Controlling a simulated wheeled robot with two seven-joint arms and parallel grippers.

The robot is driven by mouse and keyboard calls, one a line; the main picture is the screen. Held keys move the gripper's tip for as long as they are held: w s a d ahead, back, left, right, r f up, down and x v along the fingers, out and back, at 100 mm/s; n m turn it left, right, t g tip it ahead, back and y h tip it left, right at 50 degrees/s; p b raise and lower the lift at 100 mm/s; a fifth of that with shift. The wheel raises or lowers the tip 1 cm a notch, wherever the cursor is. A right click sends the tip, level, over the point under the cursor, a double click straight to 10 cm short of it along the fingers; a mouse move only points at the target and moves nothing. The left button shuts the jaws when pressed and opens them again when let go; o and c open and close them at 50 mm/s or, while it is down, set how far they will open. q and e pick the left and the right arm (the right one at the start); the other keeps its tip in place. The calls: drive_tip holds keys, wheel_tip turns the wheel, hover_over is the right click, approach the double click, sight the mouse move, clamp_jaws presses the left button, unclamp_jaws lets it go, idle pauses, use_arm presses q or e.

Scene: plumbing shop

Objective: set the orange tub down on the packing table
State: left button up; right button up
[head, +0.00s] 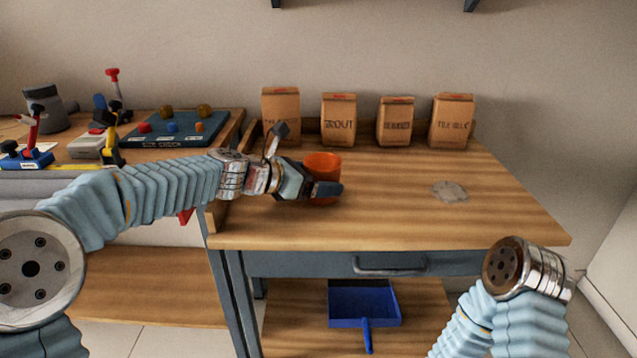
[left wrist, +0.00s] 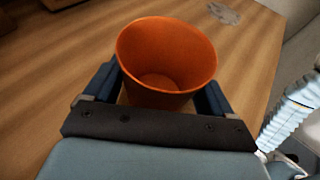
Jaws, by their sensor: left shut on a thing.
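The orange tub (head: 321,165) is upright over the left part of the packing table (head: 390,222), in front of the paper bags. In the left wrist view the tub (left wrist: 165,60) is open at the top and looks empty. My left gripper (head: 325,188) comes in from the left and is shut on the tub; in the left wrist view its fingers (left wrist: 160,88) lie on either side of it. I cannot tell whether the tub's base touches the tabletop. My right arm shows at the lower right, but its gripper is out of view.
Several paper bags (head: 338,119) stand along the table's back edge. A grey round patch (head: 450,191) lies on the right of the tabletop. A bench with tools and a blue board (head: 172,130) adjoins at left. A blue dustpan (head: 364,305) sits on the shelf below.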

use_arm(q)
drive_tip(key=o, duration=0.9)
drive_tip(key=v, duration=1.2)
drive_tip(key=shift+s, duration=0.1)
